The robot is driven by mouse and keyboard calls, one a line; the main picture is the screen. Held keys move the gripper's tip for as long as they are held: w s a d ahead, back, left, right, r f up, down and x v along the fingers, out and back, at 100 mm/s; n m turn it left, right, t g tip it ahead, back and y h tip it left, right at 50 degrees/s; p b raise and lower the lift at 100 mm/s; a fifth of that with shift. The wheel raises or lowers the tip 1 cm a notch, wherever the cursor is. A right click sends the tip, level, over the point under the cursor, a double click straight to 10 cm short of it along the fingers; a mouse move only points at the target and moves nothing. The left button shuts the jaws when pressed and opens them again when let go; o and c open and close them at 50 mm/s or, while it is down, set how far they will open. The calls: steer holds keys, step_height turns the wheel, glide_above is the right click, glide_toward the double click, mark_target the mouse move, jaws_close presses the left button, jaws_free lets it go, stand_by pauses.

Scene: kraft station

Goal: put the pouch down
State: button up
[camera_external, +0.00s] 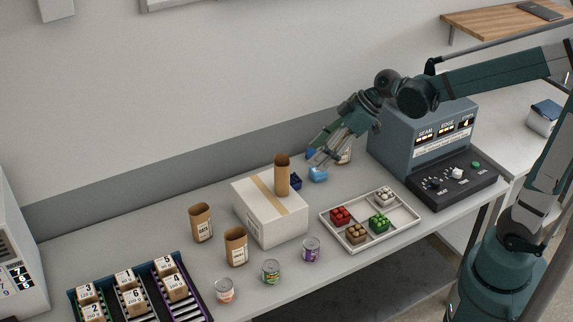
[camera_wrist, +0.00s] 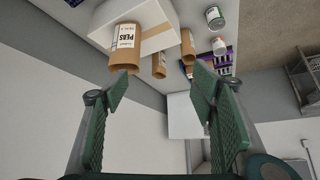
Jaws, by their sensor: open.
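A brown kraft pouch (camera_external: 282,177) stands upright on the taped white box (camera_external: 266,222), near its back edge. In the wrist view the pouch (camera_wrist: 124,43), with a white PEAS label, shows its open end towards me, above the left fingertip. My gripper (camera_external: 319,158) is to the right of the pouch in the external view, clear of it. In the wrist view the two green fingers are wide apart and nothing is between them (camera_wrist: 160,86). Two more pouches stand on the bench, one left of the box (camera_external: 201,223) and one in front (camera_external: 236,247).
Several cans (camera_external: 271,271) line the front. A white divided tray (camera_external: 393,236) holds coloured blocks; light-blue (camera_external: 318,174) and dark-blue (camera_external: 295,181) items lie by my gripper. The sealer machine (camera_external: 425,140) stands right, numbered racks (camera_external: 196,297) front left.

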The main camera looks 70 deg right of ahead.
steer(key=s+a+m+h, duration=0.1)
steer(key=s+a, duration=0.5)
steer(key=s, duration=0.5)
steer(key=s+a+m+h, duration=0.1)
steer(key=s+a+m, duration=0.1)
steer(key=s+a, duration=0.5)
steer(key=shift+s+r+h, duration=0.25)
steer(key=shift+s+h, duration=0.15)
steer(key=shift+s, duration=1.5)
steer(key=shift+o, duration=0.5)
